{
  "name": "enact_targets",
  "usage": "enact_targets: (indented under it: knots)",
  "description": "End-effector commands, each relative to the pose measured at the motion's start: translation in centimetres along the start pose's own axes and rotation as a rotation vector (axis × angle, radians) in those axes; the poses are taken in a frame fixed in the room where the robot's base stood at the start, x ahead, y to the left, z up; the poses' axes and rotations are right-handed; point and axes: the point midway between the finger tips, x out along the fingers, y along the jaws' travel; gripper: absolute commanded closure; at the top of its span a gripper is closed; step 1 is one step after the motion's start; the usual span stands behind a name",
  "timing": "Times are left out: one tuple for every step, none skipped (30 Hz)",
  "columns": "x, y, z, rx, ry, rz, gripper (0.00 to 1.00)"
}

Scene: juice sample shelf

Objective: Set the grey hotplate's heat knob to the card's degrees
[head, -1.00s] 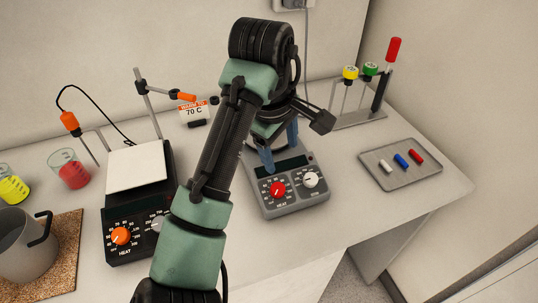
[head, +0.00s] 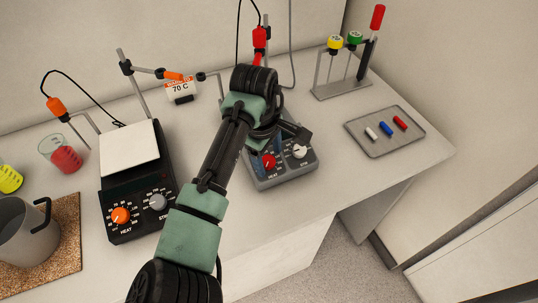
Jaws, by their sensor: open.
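The grey hotplate (head: 289,175) stands right of centre in the head view, with a red heat knob (head: 268,162) at its front left and a white knob (head: 299,151) at its right. My arm covers its plate and the left part of its dial, so the heat setting cannot be read. The card (head: 180,88) at the back reads 70 C under an orange header. My gripper (head: 265,150) is open just above and behind the red knob. Its fingertips are mostly hidden by my wrist, and I cannot tell whether they touch the knob.
A black hotplate (head: 119,234) with an orange knob stands left. A grey jug (head: 24,240) and beakers of red (head: 66,160) and yellow (head: 10,179) liquid are further left. A tray (head: 376,151) with small coloured bars and a tool rack (head: 341,88) are right. The counter front is clear.

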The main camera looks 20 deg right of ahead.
Motion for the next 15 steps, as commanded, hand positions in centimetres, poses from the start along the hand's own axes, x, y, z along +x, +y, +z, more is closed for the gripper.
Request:
enact_targets:
  knots:
    - [0.36, -0.02, 0.02, 0.000, -0.001, -0.001, 0.28]
    - [0.51, -0.01, 0.02, 0.000, -0.001, -0.001, 0.28]
    - [0.66, -0.01, 0.02, 0.000, 0.000, 0.000, 0.28]
    - [0.74, -0.01, 0.02, 0.001, 0.000, 0.000, 0.28]
    - [0.78, -0.01, 0.03, 0.001, 0.000, 0.000, 0.28]
    - [0.81, -0.01, 0.03, 0.001, 0.000, 0.000, 0.28]
    - [0.82, -0.01, 0.03, 0.001, 0.000, 0.000, 0.28]
    - [0.81, 0.00, 0.03, 0.001, 0.000, 0.000, 0.28]
    - [0.80, 0.00, 0.03, 0.001, 0.000, 0.000, 0.28]
    - [0.80, 0.00, 0.03, 0.001, 0.000, 0.000, 0.28]
    - [0.79, 0.00, 0.03, 0.001, 0.000, 0.000, 0.28]
    - [0.79, 0.00, 0.03, 0.001, 0.000, 0.000, 0.32]
    - [0.78, 0.00, 0.02, 0.001, 0.000, 0.000, 0.37]
    - [0.78, 0.00, 0.02, 0.001, 0.000, 0.000, 0.43]
    - [0.77, 0.00, 0.02, 0.001, 0.000, 0.000, 0.50]
